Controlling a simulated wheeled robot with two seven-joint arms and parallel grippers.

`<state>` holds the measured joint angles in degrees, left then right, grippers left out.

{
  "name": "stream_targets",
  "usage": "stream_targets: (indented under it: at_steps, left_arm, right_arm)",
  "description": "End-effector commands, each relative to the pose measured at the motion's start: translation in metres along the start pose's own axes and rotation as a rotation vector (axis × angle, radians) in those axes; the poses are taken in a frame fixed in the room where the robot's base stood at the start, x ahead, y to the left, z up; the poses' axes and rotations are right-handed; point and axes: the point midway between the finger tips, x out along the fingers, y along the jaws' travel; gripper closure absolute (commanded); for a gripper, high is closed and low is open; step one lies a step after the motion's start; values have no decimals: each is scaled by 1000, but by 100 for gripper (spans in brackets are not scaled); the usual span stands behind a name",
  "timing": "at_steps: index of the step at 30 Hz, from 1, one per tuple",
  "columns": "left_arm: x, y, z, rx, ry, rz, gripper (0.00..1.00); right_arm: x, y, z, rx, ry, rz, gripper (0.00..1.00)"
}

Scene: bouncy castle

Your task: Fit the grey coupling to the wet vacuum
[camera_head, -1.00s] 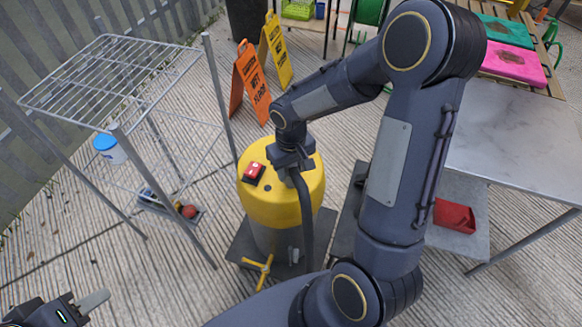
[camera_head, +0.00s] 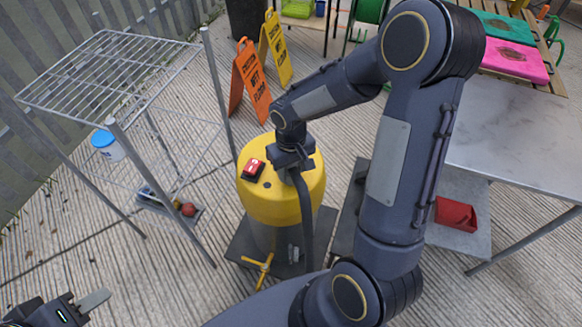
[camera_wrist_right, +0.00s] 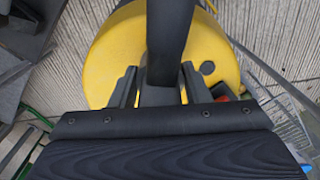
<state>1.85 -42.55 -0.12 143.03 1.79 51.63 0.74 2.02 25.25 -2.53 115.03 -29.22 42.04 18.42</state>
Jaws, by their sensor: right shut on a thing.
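The wet vacuum (camera_head: 258,205) is a yellow-topped drum with a grey lower body and a red switch (camera_head: 253,169) on its lid. My right gripper (camera_head: 292,166) is over the right side of the lid. In the right wrist view it is shut on the grey coupling (camera_wrist_right: 159,95), between its two fingers. A dark hose (camera_head: 306,215) runs from the coupling down past the drum's side. The coupling's lower end is hidden, so I cannot tell whether it touches the lid. My left gripper (camera_head: 93,302) is at the lower left, partly cut off, away from the vacuum.
A wire rack (camera_head: 110,65) stands left, with a blue-lidded tub (camera_head: 106,146). Wet-floor signs (camera_head: 249,85) stand behind the vacuum. A metal table (camera_head: 520,140) is at right, with a red tray (camera_head: 455,214) on its lower shelf. A yellow tap-like handle (camera_head: 260,270) sticks out in front of the drum.

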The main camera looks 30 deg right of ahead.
Motion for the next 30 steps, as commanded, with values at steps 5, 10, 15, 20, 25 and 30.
stream_targets:
  at_steps: [5, 10, 15, 20, 25, 30]
  left_arm:
    - [3, -1, 1, 0, 0, 0, 64]
    - [4, -2, 2, 0, 0, 0, 64]
    - [6, -3, 3, 0, 0, 0, 64]
    - [8, -4, 4, 0, 0, 0, 64]
    - [10, -5, 5, 0, 0, 0, 64]
    - [10, -5, 5, 0, 0, 0, 64]
  right_arm:
    - [4, 0, 0, 0, 0, 0, 77]
    - [6, 0, 0, 0, 0, 0, 77]
    - [8, 0, 0, 0, 0, 0, 77]
    - [11, 0, 0, 0, 0, 0, 77]
    - [14, 0, 0, 0, 0, 0, 77]
    - [14, 0, 0, 0, 0, 0, 77]
